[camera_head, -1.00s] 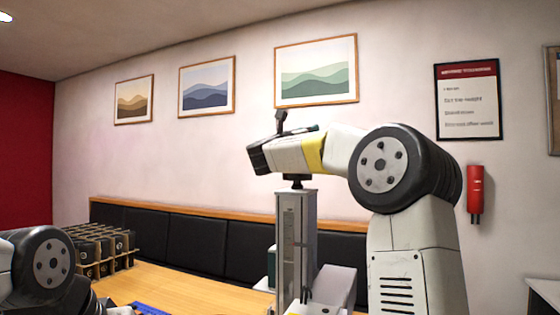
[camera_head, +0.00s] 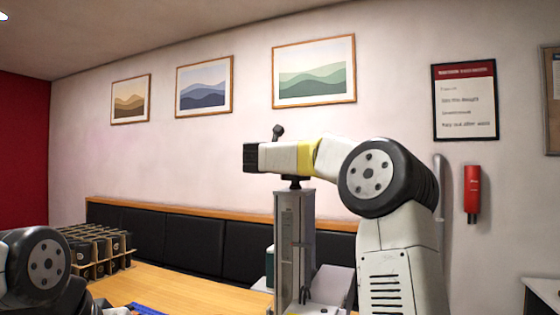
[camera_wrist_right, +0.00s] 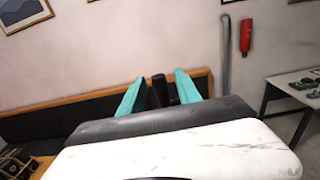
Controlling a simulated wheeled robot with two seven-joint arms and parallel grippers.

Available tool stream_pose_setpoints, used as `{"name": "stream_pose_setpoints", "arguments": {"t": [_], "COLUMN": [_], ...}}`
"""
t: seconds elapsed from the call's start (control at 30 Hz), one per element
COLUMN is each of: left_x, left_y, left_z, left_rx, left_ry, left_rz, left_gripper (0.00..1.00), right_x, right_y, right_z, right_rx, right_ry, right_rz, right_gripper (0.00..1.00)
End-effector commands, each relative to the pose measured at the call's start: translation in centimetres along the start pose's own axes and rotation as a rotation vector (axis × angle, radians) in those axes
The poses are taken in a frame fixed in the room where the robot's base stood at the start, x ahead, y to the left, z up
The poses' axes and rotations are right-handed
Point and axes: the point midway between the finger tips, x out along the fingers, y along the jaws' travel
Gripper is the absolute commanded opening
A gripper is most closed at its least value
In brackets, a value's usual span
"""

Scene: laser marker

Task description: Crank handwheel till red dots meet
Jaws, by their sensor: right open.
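The laser marker's grey column (camera_head: 294,240) stands upright in the middle of the head view, with a short dark shaft (camera_head: 291,181) at its top. A dark handle knob (camera_head: 278,132) sticks up just behind my right forearm, which hides the handwheel. In the right wrist view, the two teal fingers of my right gripper (camera_wrist_right: 158,90) are apart. The dark knob (camera_wrist_right: 160,91) stands between them, with a gap visible on the right; contact on the left is unclear. No red dots show. My left arm enters at lower left; its gripper is outside the view.
A wooden table (camera_head: 165,281) carries a cardboard rack of dark cups (camera_head: 95,250) at left and a blue item (camera_head: 146,308) at the front. A black padded bench (camera_head: 195,240) runs along the wall. A red extinguisher (camera_head: 471,190) hangs at right.

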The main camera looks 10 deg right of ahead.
Motion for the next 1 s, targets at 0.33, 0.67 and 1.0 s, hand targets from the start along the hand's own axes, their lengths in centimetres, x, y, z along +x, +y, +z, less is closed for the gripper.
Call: {"name": "stream_pose_setpoints", "arguments": {"t": [0.33,0.67,1.0], "left_x": [0.0,0.0,0.0], "left_y": [0.0,0.0,0.0], "left_z": [0.0,0.0,0.0], "left_rx": [0.0,0.0,0.0], "left_ry": [0.0,0.0,0.0], "left_rz": [0.0,0.0,0.0], "left_gripper": [0.0,0.0,0.0], "right_x": [0.07,0.05,-0.22], "right_y": [-0.02,-0.03,0.0], "right_z": [0.02,0.03,0.09], "right_rx": [0.0,0.0,-0.002], "right_ry": [-0.001,-0.001,-0.002], "right_rz": [0.0,0.003,0.116], "right_gripper": [0.18,0.0,0.0]}}
